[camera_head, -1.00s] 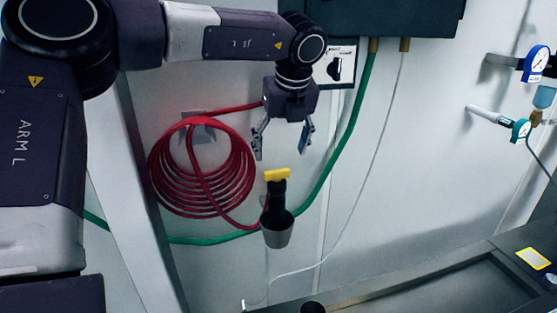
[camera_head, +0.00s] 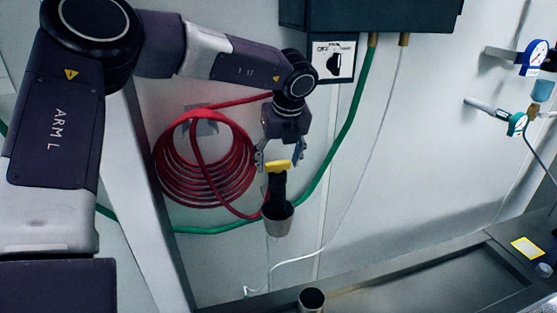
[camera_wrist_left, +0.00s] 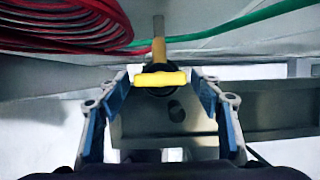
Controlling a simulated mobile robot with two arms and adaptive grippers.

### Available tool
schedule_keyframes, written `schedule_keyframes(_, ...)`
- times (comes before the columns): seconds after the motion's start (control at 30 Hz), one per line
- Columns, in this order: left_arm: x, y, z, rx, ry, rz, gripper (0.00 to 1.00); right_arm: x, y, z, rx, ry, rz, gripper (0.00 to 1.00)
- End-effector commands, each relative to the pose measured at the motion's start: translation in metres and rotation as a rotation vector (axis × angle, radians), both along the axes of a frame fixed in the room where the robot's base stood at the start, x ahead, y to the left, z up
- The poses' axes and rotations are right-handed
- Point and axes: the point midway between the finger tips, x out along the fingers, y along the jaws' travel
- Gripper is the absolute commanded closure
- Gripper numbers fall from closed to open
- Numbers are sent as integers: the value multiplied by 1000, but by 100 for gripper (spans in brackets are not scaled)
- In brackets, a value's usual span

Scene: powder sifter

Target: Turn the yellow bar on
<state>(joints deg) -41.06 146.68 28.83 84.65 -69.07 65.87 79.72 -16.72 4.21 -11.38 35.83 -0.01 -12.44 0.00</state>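The yellow bar (camera_head: 279,166) sits crosswise on top of a black valve body (camera_head: 277,188) above a grey cup-shaped outlet (camera_head: 278,220) by the wall. In the left wrist view the yellow bar (camera_wrist_left: 160,79) lies level across the picture, between and beyond my fingertips. My left gripper (camera_head: 280,160) points down from above, with its fingers apart on either side of the bar. In the left wrist view my left gripper (camera_wrist_left: 161,80) is open, with a gap between each blue-padded finger and the bar's ends. My right gripper is not in view.
A coiled red hose (camera_head: 205,160) hangs left of the valve, and a green hose (camera_head: 335,160) runs behind it. A dark box with an OFF-marked switch (camera_head: 333,62) is above. Gauges (camera_head: 535,56) are at the right. A dark trough (camera_head: 430,285) lies below.

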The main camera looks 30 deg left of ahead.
Motion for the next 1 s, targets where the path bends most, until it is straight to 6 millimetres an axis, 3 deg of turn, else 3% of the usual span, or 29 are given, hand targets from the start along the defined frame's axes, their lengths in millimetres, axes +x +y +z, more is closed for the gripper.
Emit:
schedule_keyframes(0.3, 0, 0, 0, 0, 0, 0, 75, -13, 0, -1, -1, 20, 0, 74)
schedule_keyframes(0.57, 0, 1, -2, 0, -1, -32, 76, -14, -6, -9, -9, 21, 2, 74)
schedule_keyframes(1.0, -1, 2, -4, 0, -6, -333, 76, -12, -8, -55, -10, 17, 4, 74)
